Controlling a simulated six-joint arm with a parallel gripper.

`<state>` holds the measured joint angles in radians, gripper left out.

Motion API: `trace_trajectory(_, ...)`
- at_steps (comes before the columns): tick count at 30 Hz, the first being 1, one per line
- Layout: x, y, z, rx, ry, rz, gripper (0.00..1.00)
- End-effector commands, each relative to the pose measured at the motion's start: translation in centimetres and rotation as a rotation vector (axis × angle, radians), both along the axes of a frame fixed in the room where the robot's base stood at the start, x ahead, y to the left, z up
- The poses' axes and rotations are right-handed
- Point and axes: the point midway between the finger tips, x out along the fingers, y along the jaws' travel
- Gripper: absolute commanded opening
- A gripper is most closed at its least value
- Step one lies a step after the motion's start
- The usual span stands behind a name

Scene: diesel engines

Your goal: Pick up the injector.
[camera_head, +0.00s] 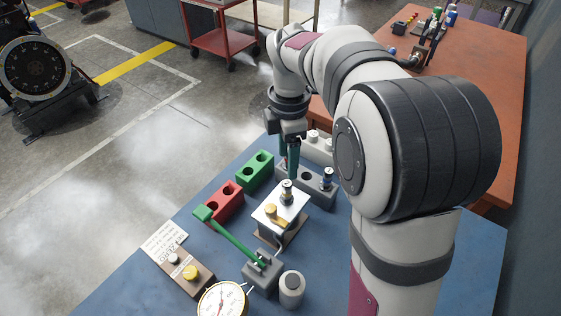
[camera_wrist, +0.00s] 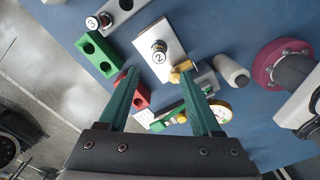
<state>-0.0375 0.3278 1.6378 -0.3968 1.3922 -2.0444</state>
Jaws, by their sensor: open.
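One injector (camera_head: 287,190) stands upright in the silver-topped test block (camera_head: 270,211). In the wrist view its top (camera_wrist: 158,57) is marked 2, on the pale plate (camera_wrist: 146,38). Another injector (camera_head: 328,179) stands in a grey two-hole holder (camera_head: 312,190); in the wrist view an injector top marked 3 (camera_wrist: 92,23) shows in a grey holder. My gripper (camera_head: 292,172) points down above and behind the test block, near the grey holder. In the wrist view its green fingers (camera_wrist: 159,73) are spread apart with nothing between them. Injector 2 appears just beyond the fingertips, between their lines.
A green holder (camera_head: 255,172) and a red holder (camera_head: 223,202) with empty holes stand left. A green-handled lever (camera_head: 232,238), a gauge (camera_head: 222,300), a grey cylinder (camera_head: 291,290) and a button box (camera_head: 185,272) are in front. The blue table (camera_head: 135,290) is clear at front left.

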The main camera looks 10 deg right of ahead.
Motion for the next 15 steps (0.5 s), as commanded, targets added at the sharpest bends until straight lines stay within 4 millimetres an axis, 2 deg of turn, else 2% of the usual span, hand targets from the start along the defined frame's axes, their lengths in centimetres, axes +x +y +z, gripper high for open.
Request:
trace_trajectory(3, -0.1, 0.0, -2.9, 0.001, 0.003, -0.002, 0.66)
trace_trajectory(8, 0.0, 0.0, -5.0, 0.001, 0.001, -0.004, 0.66)
trace_trajectory(15, 0.1, -0.1, -9.4, 0.000, 0.000, -0.003, 0.66)
